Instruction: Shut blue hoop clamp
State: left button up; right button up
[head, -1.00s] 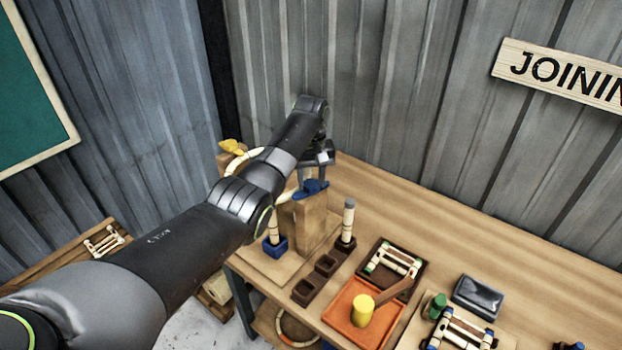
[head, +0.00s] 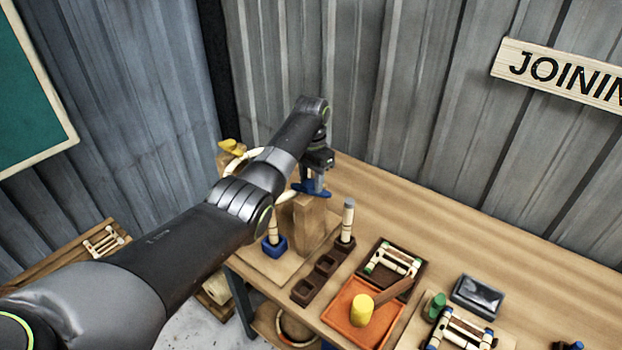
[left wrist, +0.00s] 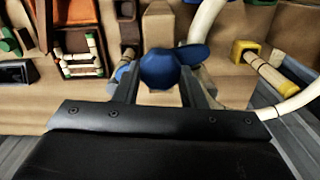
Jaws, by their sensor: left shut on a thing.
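The blue hoop clamp (head: 298,188) sits on top of a wooden block (head: 303,222) at the left part of the bench. My left gripper (head: 315,181) is at the clamp from above, with its jaws shut on it. In the left wrist view, the clamp's rounded blue part (left wrist: 160,68) lies between the two fingers, with a blue arm reaching right. A pale rattan hoop (head: 240,162) curves behind my left arm and also shows in the wrist view (left wrist: 203,22). Whether the clamp is closed on the hoop is hidden. My right gripper is not in view.
A yellow clamp (head: 232,147) stands on another block to the left. The back right of the bench is clear.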

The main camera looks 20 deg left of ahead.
pick_arm(q)
jog(key=shift+r+m, duration=0.1)
jog(key=shift+m, duration=1.5)
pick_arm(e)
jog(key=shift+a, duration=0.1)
pick_arm(q)
jog(key=o, duration=1)
jog(key=shift+d, duration=0.1)
